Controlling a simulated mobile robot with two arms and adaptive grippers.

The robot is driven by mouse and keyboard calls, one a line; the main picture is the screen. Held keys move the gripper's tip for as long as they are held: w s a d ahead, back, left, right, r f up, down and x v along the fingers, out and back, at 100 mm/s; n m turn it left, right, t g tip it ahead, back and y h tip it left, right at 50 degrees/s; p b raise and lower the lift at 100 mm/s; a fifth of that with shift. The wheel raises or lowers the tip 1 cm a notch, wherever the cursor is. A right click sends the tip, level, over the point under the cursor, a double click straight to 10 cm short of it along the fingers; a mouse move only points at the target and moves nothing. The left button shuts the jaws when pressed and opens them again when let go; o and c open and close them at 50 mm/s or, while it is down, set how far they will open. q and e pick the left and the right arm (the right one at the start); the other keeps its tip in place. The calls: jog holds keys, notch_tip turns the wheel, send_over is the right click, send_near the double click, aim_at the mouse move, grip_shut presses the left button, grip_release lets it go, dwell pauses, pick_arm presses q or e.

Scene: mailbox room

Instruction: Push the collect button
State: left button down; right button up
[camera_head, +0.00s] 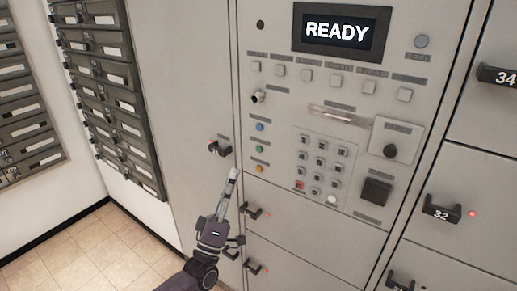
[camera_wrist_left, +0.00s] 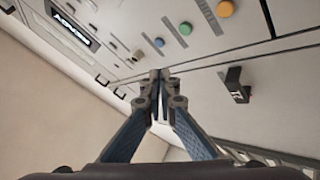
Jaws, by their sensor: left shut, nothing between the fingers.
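The locker panel carries a column of three small round buttons: blue (camera_head: 260,127), green (camera_head: 259,149) and orange (camera_head: 260,168). A row of square grey buttons (camera_head: 335,81) runs under the display. The labels are too small to read, so I cannot tell which button is collect. My left gripper (camera_head: 234,174) is shut and empty, left of the orange button and lower than it in the head view. In the left wrist view its fingertips (camera_wrist_left: 160,75) point at the panel, just below the blue button (camera_wrist_left: 159,42); green (camera_wrist_left: 185,28) and orange (camera_wrist_left: 224,9) lie right. Contact is unclear.
The display (camera_head: 337,30) reads READY. A keypad (camera_head: 323,165) and a dark square block (camera_head: 376,191) lie to the right. Dark locker handles stick out near my gripper, one above it (camera_head: 219,149) and one beside it (camera_head: 252,211). Mailboxes (camera_head: 105,80) line the left wall.

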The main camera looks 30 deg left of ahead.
aim_at(260, 149)
pick_arm(q)
jog(key=shift+s+a+r+n+t, duration=0.1)
jog(key=shift+s+r+n+t, duration=0.05)
jog(key=shift+r, duration=0.3)
jog(key=shift+s+r+n+t, duration=0.1)
jog(key=shift+r+n+t, duration=0.05)
jog(key=shift+r, duration=0.25)
jog(key=shift+w, duration=0.1)
jog(key=w+b, duration=0.1)
jog(key=w, duration=0.2)
jog(key=w+b, duration=0.3)
jog(key=w, duration=0.2)
jog(key=shift+w+d+b, duration=0.35)
jog(key=shift+b, duration=0.05)
dwell(0.4)
jog(key=shift+f, duration=0.1)
jog(key=shift+w+b, duration=0.35)
jog(key=shift+w, duration=0.05)
